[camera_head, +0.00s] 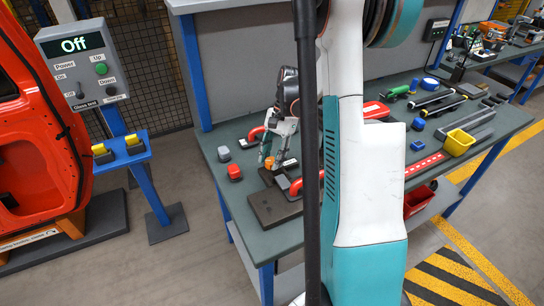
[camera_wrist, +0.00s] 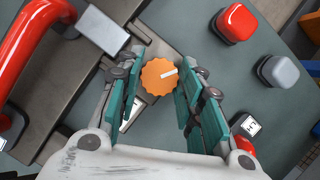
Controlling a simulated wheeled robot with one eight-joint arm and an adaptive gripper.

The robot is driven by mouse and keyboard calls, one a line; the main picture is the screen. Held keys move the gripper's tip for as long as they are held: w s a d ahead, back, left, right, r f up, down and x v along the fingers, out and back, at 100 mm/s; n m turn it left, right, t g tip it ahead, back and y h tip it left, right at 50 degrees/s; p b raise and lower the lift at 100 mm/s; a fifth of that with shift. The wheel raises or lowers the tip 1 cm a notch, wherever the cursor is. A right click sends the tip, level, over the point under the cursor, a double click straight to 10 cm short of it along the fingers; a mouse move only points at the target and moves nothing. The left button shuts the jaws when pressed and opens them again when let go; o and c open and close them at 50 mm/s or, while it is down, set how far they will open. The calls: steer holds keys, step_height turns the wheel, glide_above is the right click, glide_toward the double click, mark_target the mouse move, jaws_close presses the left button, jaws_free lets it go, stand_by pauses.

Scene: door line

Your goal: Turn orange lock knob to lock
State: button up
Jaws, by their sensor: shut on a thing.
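The orange lock knob (camera_wrist: 160,78) is a round, scalloped knob with a white pointer mark. In the wrist view the mark runs from near its centre to the right and slightly up. My gripper (camera_wrist: 158,88) has its teal fingers on either side of the knob, shut on it. In the head view my gripper (camera_head: 272,155) reaches down to the orange knob (camera_head: 269,163) on a dark fixture plate (camera_head: 272,208) on the workbench. A metal block (camera_wrist: 101,32) and a red handle (camera_wrist: 30,50) are beside the knob in the wrist view.
A red block (camera_wrist: 237,21) and a grey block (camera_wrist: 279,70) lie on the bench to the right of the knob in the wrist view. In the head view a yellow bin (camera_head: 458,143) and several tools stand farther right. A control box (camera_head: 85,62) reads "Off".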

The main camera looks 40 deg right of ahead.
stand_by(0.5)
steer(key=o, duration=1.1)
steer(key=shift+c, duration=0.2)
steer(key=v, duration=0.8)
